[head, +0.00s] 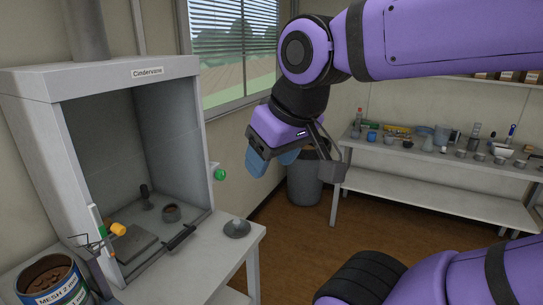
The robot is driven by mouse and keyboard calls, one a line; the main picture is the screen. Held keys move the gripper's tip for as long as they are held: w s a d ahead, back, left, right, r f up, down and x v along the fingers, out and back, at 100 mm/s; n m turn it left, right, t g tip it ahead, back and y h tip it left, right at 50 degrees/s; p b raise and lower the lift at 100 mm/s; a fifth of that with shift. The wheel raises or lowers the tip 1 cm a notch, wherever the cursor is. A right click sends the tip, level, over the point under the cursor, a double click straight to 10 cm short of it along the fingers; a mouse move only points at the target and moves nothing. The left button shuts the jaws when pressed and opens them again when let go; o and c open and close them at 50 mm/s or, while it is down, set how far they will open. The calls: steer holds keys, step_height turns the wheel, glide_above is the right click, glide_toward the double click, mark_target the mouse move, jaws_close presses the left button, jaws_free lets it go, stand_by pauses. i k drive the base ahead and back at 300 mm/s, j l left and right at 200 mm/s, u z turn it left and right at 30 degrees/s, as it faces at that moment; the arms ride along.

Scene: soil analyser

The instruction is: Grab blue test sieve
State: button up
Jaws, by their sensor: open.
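A round container (52,280) stands at the lower left corner, partly cut off by the frame. It has a blue-banded label reading "MESH 2" and holds brown material; it looks like the blue test sieve, but I cannot be sure.
A grey cabinet (100,72) labelled "Cindervane" stands on the left bench, with small tools and a cup inside. A grey bin (304,184) stands behind my gripper. A far bench (430,160) holds several vessels, including a small blue cup (372,136). Brown floor lies between.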

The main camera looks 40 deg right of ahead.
mark_target(50, 279)
steer(key=j+u, duration=0.15)
steer(key=u, duration=0.3)
steer(key=i+j+u, duration=0.1)
steer(key=u, duration=0.3)
steer(key=j+u, duration=0.1)
steer(key=u, duration=0.35)
steer(key=i+u, duration=0.15)
steer(key=u, duration=0.25)
